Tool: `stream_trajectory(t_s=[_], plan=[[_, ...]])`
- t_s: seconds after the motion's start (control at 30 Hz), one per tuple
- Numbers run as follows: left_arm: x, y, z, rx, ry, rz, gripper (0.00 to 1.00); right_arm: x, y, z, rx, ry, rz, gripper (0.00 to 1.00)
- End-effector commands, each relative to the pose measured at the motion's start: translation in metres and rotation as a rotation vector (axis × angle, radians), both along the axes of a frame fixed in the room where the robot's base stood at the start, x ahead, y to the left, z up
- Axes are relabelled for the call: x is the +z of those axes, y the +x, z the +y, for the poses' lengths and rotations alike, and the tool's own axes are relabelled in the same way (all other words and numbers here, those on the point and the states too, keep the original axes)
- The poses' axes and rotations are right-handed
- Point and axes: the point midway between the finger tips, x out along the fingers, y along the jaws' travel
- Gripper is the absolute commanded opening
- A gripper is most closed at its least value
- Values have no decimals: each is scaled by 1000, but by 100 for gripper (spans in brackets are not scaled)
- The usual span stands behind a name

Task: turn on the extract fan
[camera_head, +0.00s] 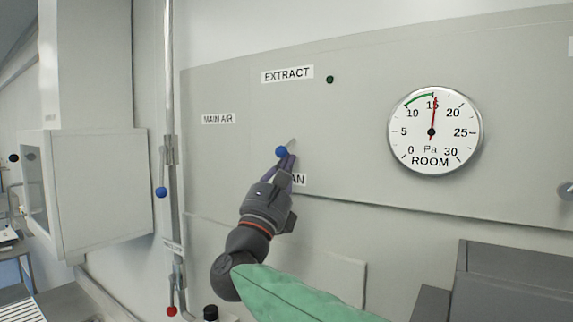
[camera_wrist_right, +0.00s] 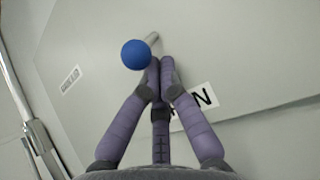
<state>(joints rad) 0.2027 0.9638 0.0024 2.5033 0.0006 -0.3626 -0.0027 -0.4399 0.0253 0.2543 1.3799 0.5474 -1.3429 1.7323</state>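The grey panel carries an EXTRACT label (camera_head: 287,74) with a small dark green round lamp (camera_head: 330,79) to its right. Below it, a blue ball knob (camera_head: 281,152) sits on a short pale lever that slants up and right. A second label ending in "AN" (camera_head: 299,180) is partly hidden by my right gripper (camera_head: 288,162). In the right wrist view the right gripper's fingertips (camera_wrist_right: 161,66) are together, beside the blue knob (camera_wrist_right: 136,54) and close to its lever. Whether they touch it I cannot tell. My left gripper is out of view.
A round ROOM gauge (camera_head: 435,131) has its red needle near 15. A MAIN AIR label (camera_head: 218,119) is on the left of the panel. A vertical pipe (camera_head: 168,80) carries a blue-knobbed lever (camera_head: 161,192) and, lower, a red-knobbed one (camera_head: 171,310). Grey boxes stand lower right.

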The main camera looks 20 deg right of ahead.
Motion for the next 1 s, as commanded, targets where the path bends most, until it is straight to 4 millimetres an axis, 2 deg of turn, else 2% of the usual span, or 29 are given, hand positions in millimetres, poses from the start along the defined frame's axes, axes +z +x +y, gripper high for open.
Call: stream_trajectory(t_s=[0.77, 1.0], plan=[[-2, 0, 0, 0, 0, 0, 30, 4, -2, 3, 0, 82, 47, 0], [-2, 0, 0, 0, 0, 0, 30, 9, -4, 6, 2, 163, 91, 0]])
